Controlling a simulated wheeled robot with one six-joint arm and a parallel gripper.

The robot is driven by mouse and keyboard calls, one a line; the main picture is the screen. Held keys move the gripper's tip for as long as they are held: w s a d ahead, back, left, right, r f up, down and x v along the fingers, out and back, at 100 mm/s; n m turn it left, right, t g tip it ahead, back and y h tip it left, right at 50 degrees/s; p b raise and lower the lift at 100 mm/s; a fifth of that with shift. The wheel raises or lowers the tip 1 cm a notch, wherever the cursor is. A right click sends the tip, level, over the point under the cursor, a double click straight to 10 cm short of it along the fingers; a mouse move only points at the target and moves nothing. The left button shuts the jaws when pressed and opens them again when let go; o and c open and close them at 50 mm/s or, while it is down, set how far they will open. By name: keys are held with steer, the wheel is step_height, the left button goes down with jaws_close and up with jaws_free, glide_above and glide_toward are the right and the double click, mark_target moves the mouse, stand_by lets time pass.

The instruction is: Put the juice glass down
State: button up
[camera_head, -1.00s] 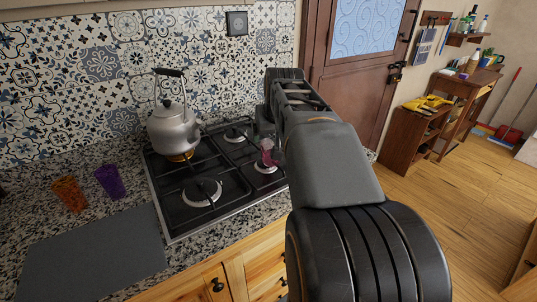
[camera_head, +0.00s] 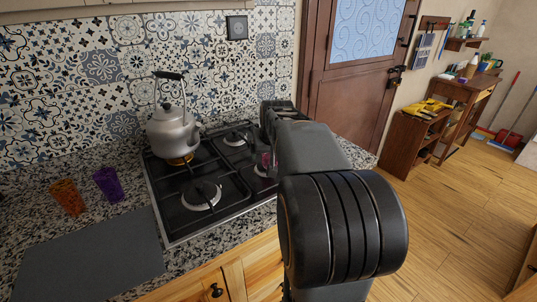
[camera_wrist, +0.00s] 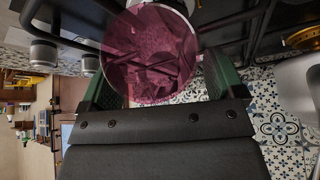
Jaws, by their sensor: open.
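The juice glass is a see-through pink glass. In the wrist view the glass (camera_wrist: 150,52) lies between the two fingers of my gripper (camera_wrist: 158,68). The fingers are spread on its left and right; whether they touch it is not clear. In the head view only a small strip of the pink glass (camera_head: 266,160) shows beside my arm, over the right front part of the black gas stove (camera_head: 221,176). My arm hides most of the gripper there. I cannot tell whether the glass base rests on the burner grate.
A metal kettle (camera_head: 173,131) stands on the back left burner. An orange glass (camera_head: 67,198) and a purple glass (camera_head: 108,185) stand on the counter left of the stove, behind a grey board (camera_head: 92,262). The tiled wall (camera_head: 80,70) bounds the back.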

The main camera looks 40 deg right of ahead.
steer(key=shift+c, duration=0.3)
steer(key=c, duration=1.1)
steer(key=shift+o, duration=0.2)
steer(key=shift+r, duration=0.15)
